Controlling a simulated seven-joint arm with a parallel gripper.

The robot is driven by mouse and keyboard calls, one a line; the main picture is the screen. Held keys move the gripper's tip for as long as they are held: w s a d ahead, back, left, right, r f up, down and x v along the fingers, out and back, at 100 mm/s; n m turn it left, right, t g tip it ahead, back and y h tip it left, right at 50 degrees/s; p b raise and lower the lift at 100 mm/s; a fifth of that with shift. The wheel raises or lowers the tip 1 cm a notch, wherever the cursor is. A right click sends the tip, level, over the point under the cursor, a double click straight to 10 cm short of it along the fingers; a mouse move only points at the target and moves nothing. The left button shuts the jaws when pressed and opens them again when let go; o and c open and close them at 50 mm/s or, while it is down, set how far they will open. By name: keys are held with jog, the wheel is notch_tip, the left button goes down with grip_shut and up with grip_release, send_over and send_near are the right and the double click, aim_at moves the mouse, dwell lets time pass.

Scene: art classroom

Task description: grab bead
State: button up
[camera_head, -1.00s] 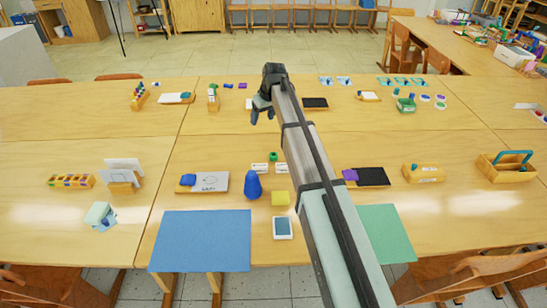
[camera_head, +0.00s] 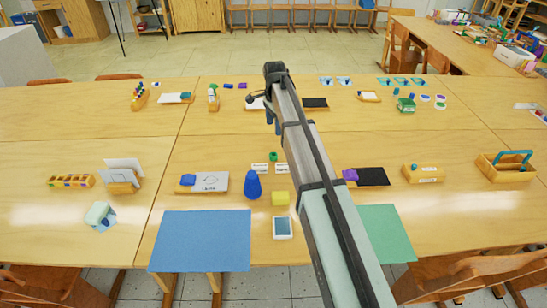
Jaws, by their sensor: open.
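A small green object (camera_head: 273,156), which looks like the bead, sits on the near table just behind two white cards. It is too small to make out its shape clearly. My gripper (camera_head: 273,122) is open, with its fingers pointing down above the table. In the picture it is straight above the green object and apart from it. Part of the gripper is hidden behind my arm. No held thing shows between the fingers.
Near the green object are white cards (camera_head: 260,168), a blue cone-like piece (camera_head: 252,185) and a yellow block (camera_head: 280,198). A blue mat (camera_head: 203,240) and a green mat (camera_head: 385,232) lie in front. A black pad (camera_head: 372,176) lies to the right.

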aim_at(273, 156)
jog(key=f+m, duration=0.1)
jog(key=f, duration=0.6)
jog(key=f+m, duration=0.1)
jog(key=f, duration=0.6)
jog(key=shift+a, duration=0.2)
jog(key=shift+c, duration=0.2)
jog(key=shift+r, duration=0.1)
jog(key=c, duration=1.1)
